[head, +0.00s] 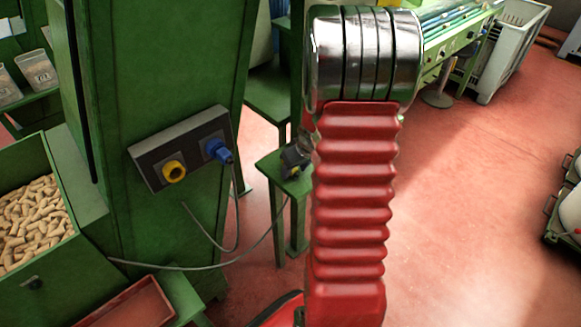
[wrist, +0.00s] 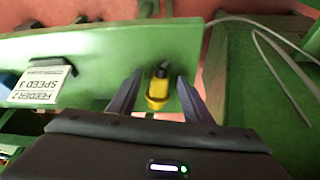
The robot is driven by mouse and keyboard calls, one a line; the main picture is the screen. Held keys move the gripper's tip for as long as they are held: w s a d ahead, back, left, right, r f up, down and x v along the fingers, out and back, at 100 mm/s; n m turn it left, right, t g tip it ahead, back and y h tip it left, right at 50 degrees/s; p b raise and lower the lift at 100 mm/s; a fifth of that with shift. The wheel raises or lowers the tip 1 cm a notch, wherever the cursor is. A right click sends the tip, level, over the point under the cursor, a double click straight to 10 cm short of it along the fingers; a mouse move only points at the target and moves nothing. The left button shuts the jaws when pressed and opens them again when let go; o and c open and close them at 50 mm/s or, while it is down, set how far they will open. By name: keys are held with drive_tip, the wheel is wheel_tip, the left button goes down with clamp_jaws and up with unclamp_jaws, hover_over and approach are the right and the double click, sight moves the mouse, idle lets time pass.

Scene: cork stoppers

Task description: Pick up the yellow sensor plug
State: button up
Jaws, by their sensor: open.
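The yellow sensor plug (wrist: 157,95), with a dark end, is at the middle of the wrist view, over a green surface (wrist: 105,50). My gripper (wrist: 159,76) is open, with one dark finger on each side of the plug. Small gaps show between the plug and the fingers, and I cannot tell whether they touch. In the head view my red arm covers much of the middle. A dark shape with a spot of yellow (head: 294,171) sits at the small green stand (head: 268,164), too small to make out clearly.
A dark socket panel (head: 148,160) on a green cabinet carries a yellow socket (head: 174,171) and a blue plug (head: 217,150). A grey cable (head: 190,268) hangs below it. A white label (wrist: 45,86) is left of the fingers. Corks (head: 33,222) fill a bin at left.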

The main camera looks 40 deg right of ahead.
sight(295, 170)
drive_tip(key=shift+c, duration=0.7)
clamp_jaws()
drive_tip(key=shift+r, duration=0.15)
drive_tip(key=shift+r, duration=1.45)
drive_tip(key=shift+s+r, duration=0.2)
drive_tip(key=shift+r, duration=0.05)
drive_tip(key=s+a, duration=0.3)
drive_tip(key=s, duration=1.4)
drive_tip(key=shift+s, duration=0.2)
drive_tip(key=shift+f, duration=0.1)
